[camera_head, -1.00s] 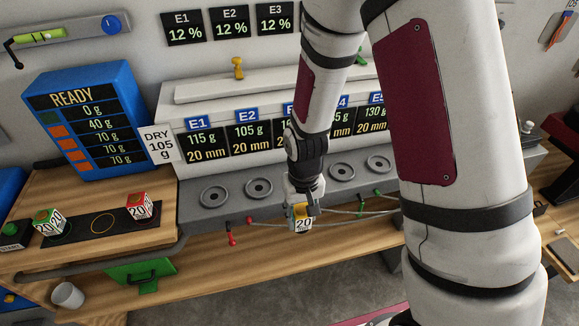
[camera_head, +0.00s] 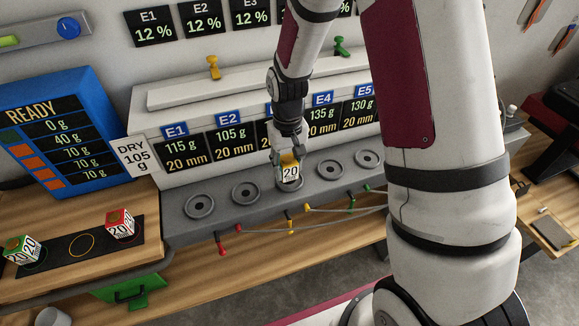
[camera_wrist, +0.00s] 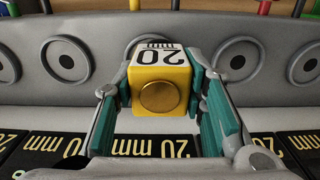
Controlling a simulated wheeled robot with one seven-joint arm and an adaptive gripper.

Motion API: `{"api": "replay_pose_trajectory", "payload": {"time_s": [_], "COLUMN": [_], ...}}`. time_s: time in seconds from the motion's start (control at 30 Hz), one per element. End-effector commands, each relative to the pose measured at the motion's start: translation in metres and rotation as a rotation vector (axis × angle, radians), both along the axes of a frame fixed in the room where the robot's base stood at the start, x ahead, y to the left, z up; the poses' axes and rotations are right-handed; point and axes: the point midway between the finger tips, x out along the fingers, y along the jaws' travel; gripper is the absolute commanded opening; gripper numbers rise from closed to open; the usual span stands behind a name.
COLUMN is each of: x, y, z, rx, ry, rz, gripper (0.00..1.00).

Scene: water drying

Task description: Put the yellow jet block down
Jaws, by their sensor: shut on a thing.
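The yellow jet block (camera_head: 290,172), with a white face marked "20", is in my gripper (camera_head: 290,160) in the head view. It is over the third round seat (camera_head: 289,185) of the grey ledge, which it mostly hides. I cannot tell whether it touches the seat. In the wrist view the yellow block (camera_wrist: 161,88) sits between the teal pads of my gripper (camera_wrist: 162,92), which is shut on it. A brass disc shows on its yellow face and "20 mm" on its white face.
Other round seats flank it, such as the second (camera_head: 245,193) and fourth (camera_head: 329,169). Coloured levers (camera_head: 290,228) line the ledge's front. The sign panels (camera_head: 230,145) stand close behind. Red (camera_head: 120,223) and green (camera_head: 21,249) blocks sit on a black strip at left.

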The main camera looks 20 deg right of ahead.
Motion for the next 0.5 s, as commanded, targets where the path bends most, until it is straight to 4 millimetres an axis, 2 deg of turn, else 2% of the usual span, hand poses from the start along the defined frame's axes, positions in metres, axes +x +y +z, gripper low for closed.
{"api": "replay_pose_trajectory", "payload": {"time_s": [0.1, 0.27, 0.5], "x": [0.015, 0.021, 0.02], "y": [-0.009, -0.012, -0.012], "z": [-0.002, -0.004, -0.032], "rx": [0.0, 0.0, 0.0], "ry": [0.0, 0.002, 0.005], "rz": [-0.002, 0.0, 0.0], "gripper": [0.0, 0.0, 0.0]}}
